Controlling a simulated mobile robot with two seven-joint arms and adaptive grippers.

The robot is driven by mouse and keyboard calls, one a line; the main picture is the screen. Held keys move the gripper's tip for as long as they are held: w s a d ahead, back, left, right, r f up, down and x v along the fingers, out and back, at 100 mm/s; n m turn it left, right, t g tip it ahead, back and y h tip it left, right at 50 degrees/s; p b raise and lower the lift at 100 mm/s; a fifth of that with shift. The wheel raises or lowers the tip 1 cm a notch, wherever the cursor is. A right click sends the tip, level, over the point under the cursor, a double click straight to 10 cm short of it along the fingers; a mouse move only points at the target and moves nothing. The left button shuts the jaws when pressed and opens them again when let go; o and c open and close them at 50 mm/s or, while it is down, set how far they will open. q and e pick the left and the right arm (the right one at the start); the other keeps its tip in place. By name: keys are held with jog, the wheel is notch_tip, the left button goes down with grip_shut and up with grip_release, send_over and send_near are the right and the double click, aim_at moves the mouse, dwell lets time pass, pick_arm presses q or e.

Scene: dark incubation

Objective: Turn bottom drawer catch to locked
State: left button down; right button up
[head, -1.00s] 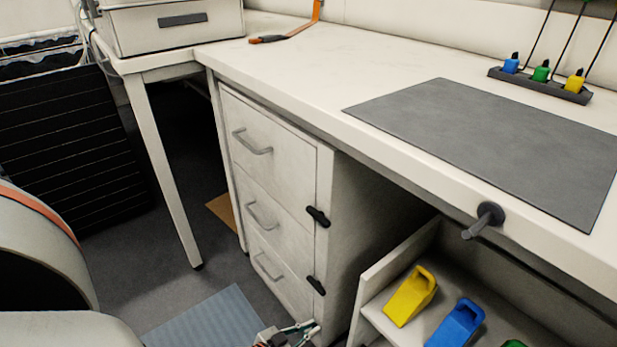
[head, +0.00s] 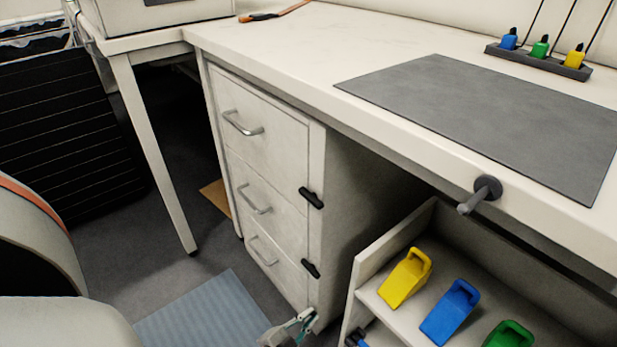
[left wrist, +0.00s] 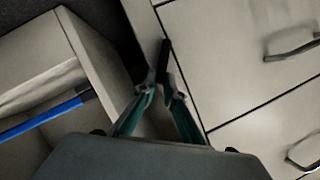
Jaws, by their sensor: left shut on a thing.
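The white drawer unit (head: 275,165) stands under the bench with three drawers, one above another. The bottom drawer (head: 283,278) is closed. My left gripper (head: 308,316) is low at the unit's right front edge. In the left wrist view, its green-sided fingers (left wrist: 162,82) are closed around a black catch (left wrist: 165,55), which lies nearly lengthwise along the drawer's edge seam, slightly tilted to it. In the head view, the gripper hides this bottom catch. Two other black catches, upper (head: 311,197) and lower (head: 310,268), sit tilted at the right edge above it. My right gripper is not seen.
An open white shelf box (head: 372,270) with yellow (head: 405,279), blue (head: 450,312) and green (head: 510,335) scoop-like holders stands close right of the gripper. A dark knob (head: 487,190) sticks out from the bench edge. A blue-grey mat (head: 205,320) lies on the floor left.

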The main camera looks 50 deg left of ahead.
pick_arm(q)
jog(key=shift+s+f, duration=0.1)
dwell(0.3)
jog(key=c, duration=2.1)
grip_release()
jog(key=shift+c, duration=0.2)
jog(key=v, duration=0.7)
jog(key=shift+s, duration=0.2)
